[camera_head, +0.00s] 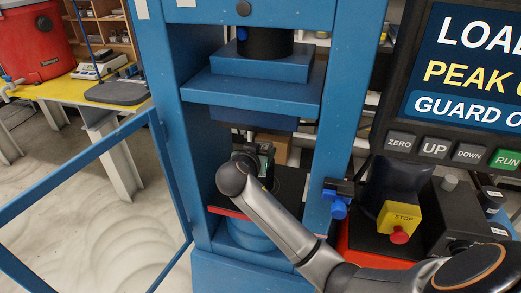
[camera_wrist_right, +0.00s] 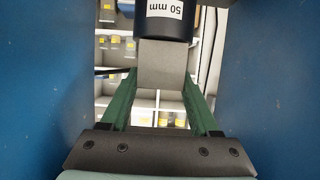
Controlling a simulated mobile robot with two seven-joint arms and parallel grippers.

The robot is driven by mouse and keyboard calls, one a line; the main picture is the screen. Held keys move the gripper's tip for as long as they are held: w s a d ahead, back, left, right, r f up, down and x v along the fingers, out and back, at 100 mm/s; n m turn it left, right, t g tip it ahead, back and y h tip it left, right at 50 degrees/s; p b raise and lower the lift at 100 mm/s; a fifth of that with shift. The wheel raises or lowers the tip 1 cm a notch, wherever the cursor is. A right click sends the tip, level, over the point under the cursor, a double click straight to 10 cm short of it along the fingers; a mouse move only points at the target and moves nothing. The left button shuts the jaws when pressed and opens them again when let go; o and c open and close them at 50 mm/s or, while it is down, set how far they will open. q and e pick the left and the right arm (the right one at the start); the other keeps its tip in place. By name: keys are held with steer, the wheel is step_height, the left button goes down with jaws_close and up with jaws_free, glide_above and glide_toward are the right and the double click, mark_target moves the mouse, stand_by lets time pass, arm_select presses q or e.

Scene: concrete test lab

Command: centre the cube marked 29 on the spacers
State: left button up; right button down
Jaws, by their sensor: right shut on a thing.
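My right gripper (camera_head: 264,158) reaches into the blue press (camera_head: 345,95), below the upper platen (camera_head: 252,92). In the right wrist view its green fingers (camera_wrist_right: 164,84) are shut on a plain grey block (camera_wrist_right: 165,62), taken to be the cube; no number 29 shows on the visible face. A black cylinder marked "50 mm" (camera_wrist_right: 166,20), perhaps a spacer, meets the block's edge at the top of that view; whether they touch is unclear. In the head view my wrist and arm hide the cube and most of the spot below it. My left gripper is out of view.
Blue press columns stand close on both sides of my right gripper. An open blue guard frame (camera_head: 160,150) is at the left. A yellow STOP box (camera_head: 399,217) and a control panel (camera_head: 450,90) are at the right. A red-edged plate (camera_head: 230,212) lies below my wrist.

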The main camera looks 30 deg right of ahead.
steer(key=shift+f, duration=0.1)
stand_by(0.5)
steer(key=shift+c, duration=0.2)
jaws_free()
steer(key=p+v, duration=0.2)
steer(key=v, duration=0.6)
stand_by(0.7)
stand_by(0.4)
